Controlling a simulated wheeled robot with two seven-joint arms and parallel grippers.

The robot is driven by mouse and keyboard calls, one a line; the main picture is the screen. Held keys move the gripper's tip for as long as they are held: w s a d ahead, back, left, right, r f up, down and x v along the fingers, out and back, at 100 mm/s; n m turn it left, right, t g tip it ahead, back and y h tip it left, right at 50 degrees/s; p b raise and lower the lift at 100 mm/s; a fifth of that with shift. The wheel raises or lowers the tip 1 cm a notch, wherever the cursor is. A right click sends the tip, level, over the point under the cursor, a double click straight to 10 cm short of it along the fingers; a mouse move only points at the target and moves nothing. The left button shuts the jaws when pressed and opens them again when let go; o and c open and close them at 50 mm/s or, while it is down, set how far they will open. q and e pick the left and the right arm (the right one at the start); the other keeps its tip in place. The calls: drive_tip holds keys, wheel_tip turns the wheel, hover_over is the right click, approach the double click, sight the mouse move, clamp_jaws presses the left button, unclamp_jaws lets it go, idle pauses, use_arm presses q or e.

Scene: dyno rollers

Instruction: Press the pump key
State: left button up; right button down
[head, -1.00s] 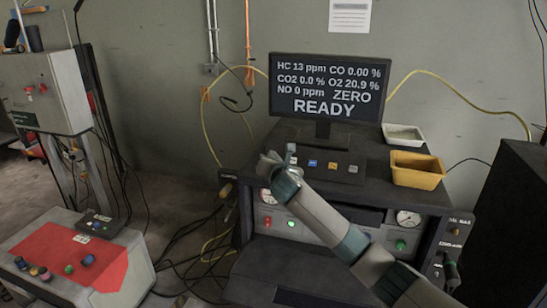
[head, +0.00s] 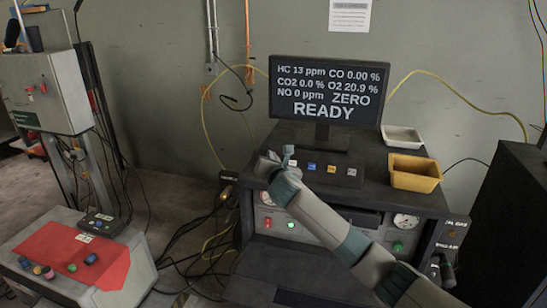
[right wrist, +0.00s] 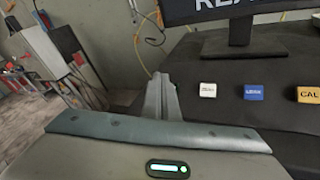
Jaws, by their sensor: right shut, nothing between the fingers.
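A row of small keys lies on the dark console top below the monitor. In the head view a blue key (head: 311,166), an orange key (head: 331,168) and a pale grey key (head: 351,171) show; their labels are too small to read there. The right wrist view shows a white key (right wrist: 207,90), the blue key (right wrist: 253,92) and an orange key marked CAL (right wrist: 307,95). I cannot tell which is the pump key. My right gripper (head: 287,153) is shut and empty at the left end of the row. Its fingers (right wrist: 161,92) appear left of the white key. My left gripper is out of view.
The monitor (head: 325,92) reads READY and ZERO. A yellow tray (head: 415,175) and a white tray (head: 403,136) sit right of it. Gauges and lamps fill the console front. A red-topped unit (head: 60,252) and cables lie to the left.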

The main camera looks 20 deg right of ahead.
drive_tip(key=shift+s+a+r+p, duration=0.25)
drive_tip(key=shift+s+r+p, duration=0.15)
drive_tip(key=shift+r+p, duration=0.3)
drive_tip(key=shift+s+a+r+p, duration=0.5)
drive_tip(key=shift+s+r+p, duration=0.25)
drive_tip(key=shift+r, duration=0.15)
drive_tip(key=shift+f, duration=0.1)
